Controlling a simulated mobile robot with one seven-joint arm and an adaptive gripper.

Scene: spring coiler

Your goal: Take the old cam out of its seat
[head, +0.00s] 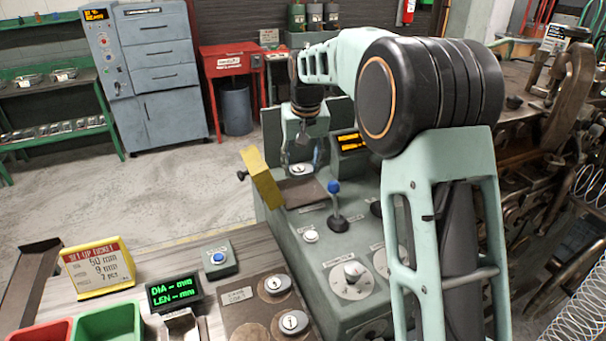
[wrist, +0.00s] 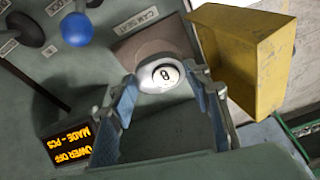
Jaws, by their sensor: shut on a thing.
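The old cam (wrist: 160,75), a pale rounded piece with a dark-marked white disc on top, sits between the fingertips of my gripper (wrist: 166,82) in the wrist view. My gripper is shut on it, one finger on each side. In the head view my gripper (head: 300,148) points down over the machine's left end, and the cam (head: 299,170) shows below it. The brown cam seat plate (wrist: 138,48) lies behind the cam, near the "CAM SEAT" label. The cam's underside is hidden, so I cannot tell whether it touches the seat.
A yellow guard (head: 262,178) stands upright close beside the gripper. A blue-knobbed lever (head: 335,200) and a lit display (head: 351,142) are nearby. Two other round cams (head: 277,284) (head: 293,322) rest on a brown board on the bench, beside green and red bins (head: 108,322).

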